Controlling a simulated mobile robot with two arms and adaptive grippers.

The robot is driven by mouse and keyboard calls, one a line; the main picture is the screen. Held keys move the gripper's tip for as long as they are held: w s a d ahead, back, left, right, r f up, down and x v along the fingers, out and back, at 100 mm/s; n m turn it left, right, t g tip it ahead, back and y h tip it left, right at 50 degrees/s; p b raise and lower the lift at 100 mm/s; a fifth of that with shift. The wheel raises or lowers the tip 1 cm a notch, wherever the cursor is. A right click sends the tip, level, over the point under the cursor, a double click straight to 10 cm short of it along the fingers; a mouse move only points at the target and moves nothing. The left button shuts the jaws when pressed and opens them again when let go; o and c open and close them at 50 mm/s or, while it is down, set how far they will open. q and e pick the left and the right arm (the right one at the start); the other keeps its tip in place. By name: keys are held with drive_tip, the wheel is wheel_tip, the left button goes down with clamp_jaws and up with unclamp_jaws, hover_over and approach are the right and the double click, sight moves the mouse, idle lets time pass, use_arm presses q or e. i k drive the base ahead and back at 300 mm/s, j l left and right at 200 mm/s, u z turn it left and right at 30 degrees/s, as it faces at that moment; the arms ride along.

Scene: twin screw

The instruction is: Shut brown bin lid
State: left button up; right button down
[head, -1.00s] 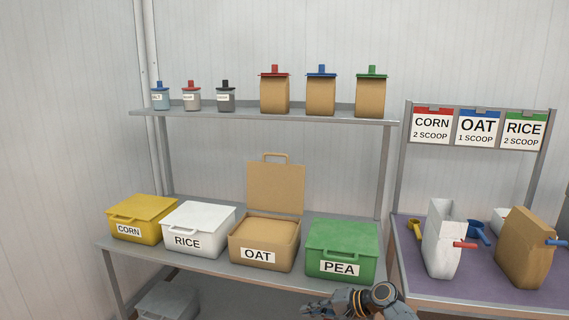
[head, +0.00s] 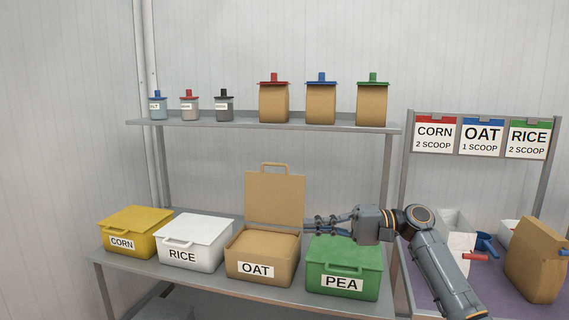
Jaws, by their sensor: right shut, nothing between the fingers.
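The brown bin (head: 246,270), labelled OAT, stands on the bench between the white and green bins. Its brown lid (head: 274,197) stands upright at the back, with a handle loop on its top edge. The bin looks full of something brown. My right gripper (head: 312,226) comes in from the right, above the green bin, with its fingertips near the lid's lower right edge. It is shut and empty; I cannot tell whether it touches the lid. My left gripper is not in view.
The yellow CORN bin (head: 128,230), white RICE bin (head: 195,240) and green PEA bin (head: 343,265) are closed. A shelf (head: 225,120) with jars and brown bags runs above. At right, a purple-topped table (head: 478,290) holds bags and scoops.

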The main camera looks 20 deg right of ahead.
sight(271, 198)
drive_tip(key=i+l, duration=0.4)
drive_tip(key=i, duration=0.2)
drive_tip(key=i+l, duration=0.35)
drive_tip(key=i, duration=0.2)
drive_tip(key=i+l, duration=0.4)
drive_tip(key=i, duration=0.2)
